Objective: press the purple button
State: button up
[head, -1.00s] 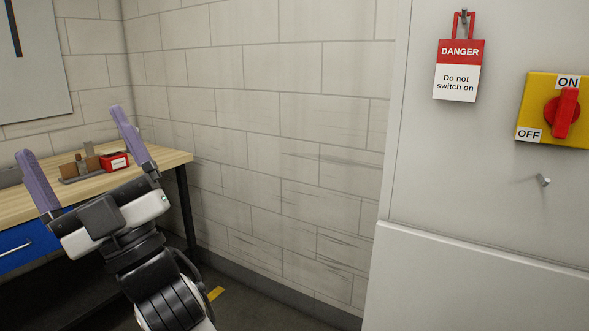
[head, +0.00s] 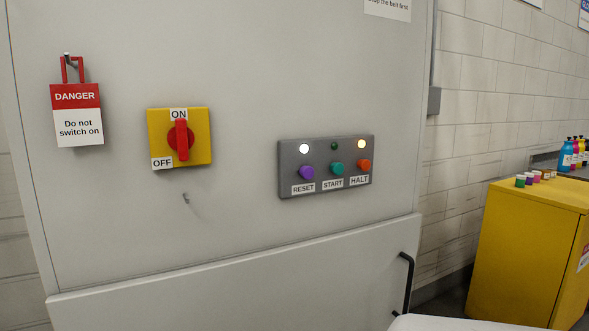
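The purple button (head: 307,173) is the left one of three on a grey control panel (head: 285,160), above a label reading RESET. A teal button (head: 337,168) labelled START is in the middle, and an orange-red button (head: 365,165) labelled HALT is at the right. Above them, the left lamp is lit white, the middle one is dark green and the right one is lit yellow. The panel is on the front of a large pale cabinet (head: 240,60). My gripper is not in view now.
A yellow switch box (head: 203,140) has its red handle upright at ON. A red and white danger tag (head: 77,115) hangs left of it from a hook. A bare peg (head: 186,198) sticks out below. A black handle (head: 406,285) is at lower right. A yellow cabinet (head: 510,245) stands at right.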

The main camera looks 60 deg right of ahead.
aim_at(307, 172)
jog(key=z, duration=1.75)
